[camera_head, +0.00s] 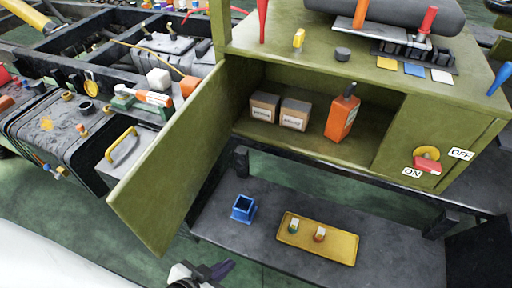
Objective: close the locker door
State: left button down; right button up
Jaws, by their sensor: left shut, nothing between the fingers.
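The olive-green locker (420,120) stands on a bench, with its left door (165,165) swung wide open toward me. The door's free lower corner reaches to the lower left, and the inside is exposed. Two small cardboard boxes (279,109) and an orange bottle (341,117) with a black top stand inside. The right part of the locker front is closed. My left gripper (224,268) is at the bottom edge, below and right of the door's lower corner in the picture. It is shut and empty, and appears apart from the door. My right gripper is not in view.
Below the locker, a dark lower shelf (390,235) holds a blue square holder (243,208) and a yellow tray (330,247) with two small items. A red-and-yellow switch (428,160) is at the locker's right. A chassis frame with parts crowds the left behind the door. Green floor shows below the door.

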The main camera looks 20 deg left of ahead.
aim_at(154, 198)
jog(key=z, duration=1.9)
jog(key=k, duration=2.1)
jog(key=u, duration=1.35)
jog(key=i, duration=1.05)
